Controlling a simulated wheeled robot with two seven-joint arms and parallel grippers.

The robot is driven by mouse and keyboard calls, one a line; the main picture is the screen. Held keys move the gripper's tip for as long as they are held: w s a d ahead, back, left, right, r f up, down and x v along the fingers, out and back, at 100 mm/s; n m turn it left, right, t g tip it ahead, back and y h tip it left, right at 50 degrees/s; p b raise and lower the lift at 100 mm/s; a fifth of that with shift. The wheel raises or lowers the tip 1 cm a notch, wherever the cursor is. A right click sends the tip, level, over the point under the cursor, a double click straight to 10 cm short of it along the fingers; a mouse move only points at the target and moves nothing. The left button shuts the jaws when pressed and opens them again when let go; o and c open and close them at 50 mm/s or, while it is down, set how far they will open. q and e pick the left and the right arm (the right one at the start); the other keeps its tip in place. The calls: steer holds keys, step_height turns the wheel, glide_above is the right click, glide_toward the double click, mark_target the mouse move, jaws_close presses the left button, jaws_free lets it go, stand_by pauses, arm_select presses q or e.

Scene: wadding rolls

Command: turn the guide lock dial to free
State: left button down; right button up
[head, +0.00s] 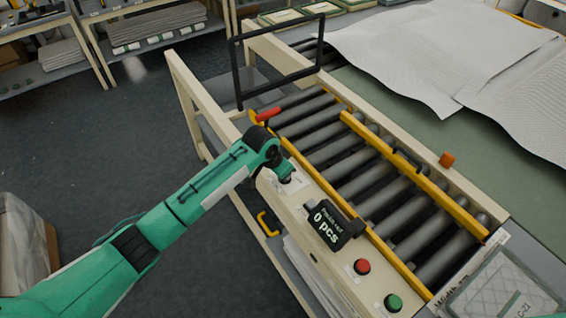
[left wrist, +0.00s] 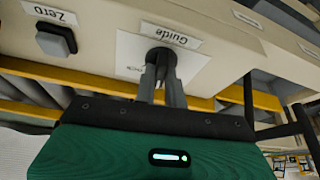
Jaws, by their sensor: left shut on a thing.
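The guide lock dial (left wrist: 161,55) is a small dark knob on the cream front rail, below a "Guide" label (left wrist: 171,36) in the left wrist view. My left gripper (left wrist: 161,82) is shut on the dial, one finger on each side. The fingers hide part of the dial and of the white plate around it, so its setting cannot be read. In the head view my left gripper (head: 287,179) reaches the rail from the left, and the wrist covers most of the dial. My right gripper is not in view.
Yellow guide bars (head: 410,172) cross the rollers (head: 330,150). A red-handled lever (head: 268,114) stands behind the wrist. A grey Zero button (left wrist: 56,40) is beside the dial.

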arm_select(q)
steer(key=n+p, duration=0.2)
steer(key=n+y+p, duration=0.1)
steer(key=n+p, duration=0.1)
steer(key=shift+s+d+r+t, duration=0.1)
steer(key=shift+d+r+t, duration=0.1)
steer(key=shift+t, duration=0.2)
steer(key=shift+f+n+y+p, duration=0.15)
steer(key=shift+n+y+p, duration=0.25)
steer(key=shift+n+p, duration=0.45)
steer(key=shift+n+t, duration=0.25)
steer(key=shift+t, duration=0.05)
steer(key=c, duration=1.5)
jaws_free()
steer(key=shift+a, duration=0.1)
steer(key=shift+o, duration=0.2)
